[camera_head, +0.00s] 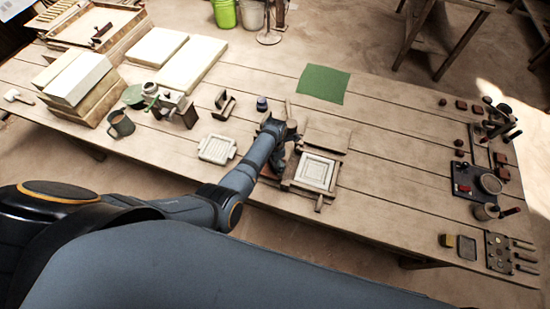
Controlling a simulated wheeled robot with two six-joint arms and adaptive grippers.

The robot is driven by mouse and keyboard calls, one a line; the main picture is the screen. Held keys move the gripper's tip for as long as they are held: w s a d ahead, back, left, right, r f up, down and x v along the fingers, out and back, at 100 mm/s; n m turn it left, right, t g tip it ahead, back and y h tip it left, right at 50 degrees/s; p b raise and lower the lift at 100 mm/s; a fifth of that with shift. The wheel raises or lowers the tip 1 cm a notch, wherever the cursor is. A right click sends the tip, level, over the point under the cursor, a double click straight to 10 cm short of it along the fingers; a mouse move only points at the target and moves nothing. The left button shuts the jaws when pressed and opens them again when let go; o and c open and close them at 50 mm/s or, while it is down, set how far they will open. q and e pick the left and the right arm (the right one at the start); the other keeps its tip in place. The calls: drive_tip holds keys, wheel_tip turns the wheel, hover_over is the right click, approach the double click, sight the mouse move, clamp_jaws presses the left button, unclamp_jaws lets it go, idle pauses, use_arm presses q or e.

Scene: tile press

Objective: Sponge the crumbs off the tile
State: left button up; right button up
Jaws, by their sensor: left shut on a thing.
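A pale square tile (316,172) with a raised border lies in a wooden frame (333,190) near the table's middle front. Crumbs on it are too small to tell. My left gripper (279,165) is just left of the frame, pointing down, and largely hidden by my own wrist. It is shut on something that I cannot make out. My right gripper is not in view.
A white ridged plate (216,148) lies left of my left gripper. A green cloth (323,84) lies at the back. Pale slabs (80,78) and a mug (121,124) stand at the left. A dark tray (470,183) and small tools crowd the right. Table between frame and right side is clear.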

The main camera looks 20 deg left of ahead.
use_arm(q)
drive_tip(key=shift+s+p, duration=0.6)
drive_tip(key=shift+a, duration=0.1)
drive_tip(key=shift+s+a, duration=0.1)
drive_tip(key=shift+a, duration=1.1)
drive_tip(key=shift+w, duration=0.65)
drive_tip(key=shift+w+d+b, duration=0.1)
drive_tip(key=shift+w+b, duration=0.5)
drive_tip(key=shift+w, duration=0.05)
drive_tip(key=shift+s+d+r+p, duration=0.1)
drive_tip(key=shift+s+d+p, duration=0.1)
drive_tip(key=shift+p, duration=0.15)
drive_tip(key=shift+s+d+f, duration=0.2)
drive_tip(key=shift+s+d, duration=0.15)
drive_tip(key=shift+s, duration=0.05)
